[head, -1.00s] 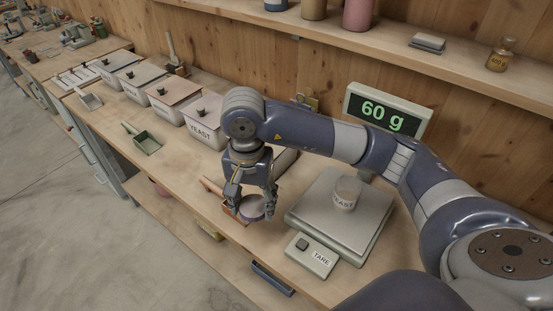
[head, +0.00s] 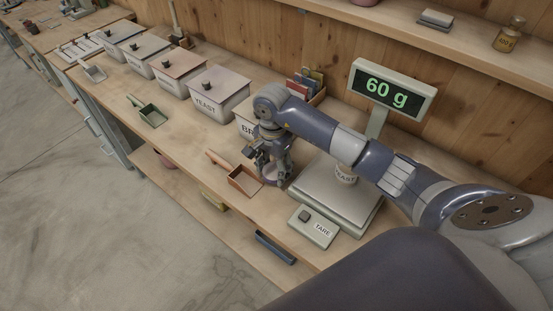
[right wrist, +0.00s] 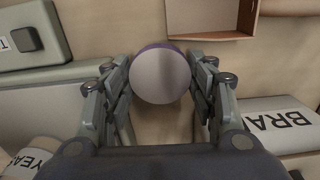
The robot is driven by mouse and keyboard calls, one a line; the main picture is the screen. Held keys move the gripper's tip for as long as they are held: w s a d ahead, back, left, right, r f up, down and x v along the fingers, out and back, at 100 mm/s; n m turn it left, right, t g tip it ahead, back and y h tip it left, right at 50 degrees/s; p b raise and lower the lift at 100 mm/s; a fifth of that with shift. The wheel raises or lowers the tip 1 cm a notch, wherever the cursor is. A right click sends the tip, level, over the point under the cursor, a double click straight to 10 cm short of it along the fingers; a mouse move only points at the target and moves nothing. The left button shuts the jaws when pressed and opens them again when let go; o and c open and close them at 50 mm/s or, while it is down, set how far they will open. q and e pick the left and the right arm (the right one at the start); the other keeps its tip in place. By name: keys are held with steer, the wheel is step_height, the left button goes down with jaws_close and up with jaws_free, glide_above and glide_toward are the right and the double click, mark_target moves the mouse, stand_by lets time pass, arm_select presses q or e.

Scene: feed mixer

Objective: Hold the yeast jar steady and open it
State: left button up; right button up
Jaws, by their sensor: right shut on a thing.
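The yeast jar (head: 345,176) stands upright on the scale plate, half hidden behind my right arm; its label also shows at the lower left of the right wrist view (right wrist: 32,160). My right gripper (head: 276,172) points down over the bench, left of the scale and apart from the jar. It is shut on a round lid with a pale flat face and purple rim, which shows between the fingers in the right wrist view (right wrist: 162,76). Whether the lid touches the bench is unclear. My left gripper is not in view.
The scale (head: 325,200) reads 60 g on its display (head: 392,90); the tare box (head: 314,226) is in front. A reddish scoop (head: 243,180) lies left of my gripper. Lidded bins, including a yeast bin (head: 217,95) and a partly hidden bran bin (head: 246,128), line the back.

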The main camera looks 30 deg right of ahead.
steer(key=shift+w+d+f, duration=0.2)
steer(key=shift+w+d, duration=0.05)
steer(key=shift+w, duration=0.1)
steer(key=shift+w+d+f+p, duration=0.55)
steer(key=shift+w+d+f, duration=0.25)
steer(key=shift+w+d, duration=0.1)
steer(key=shift+w+d+f, duration=0.15)
steer(key=shift+w+f, duration=0.05)
steer(key=shift+f, duration=0.2)
steer(key=shift+f, duration=0.15)
steer(key=o, duration=1.2)
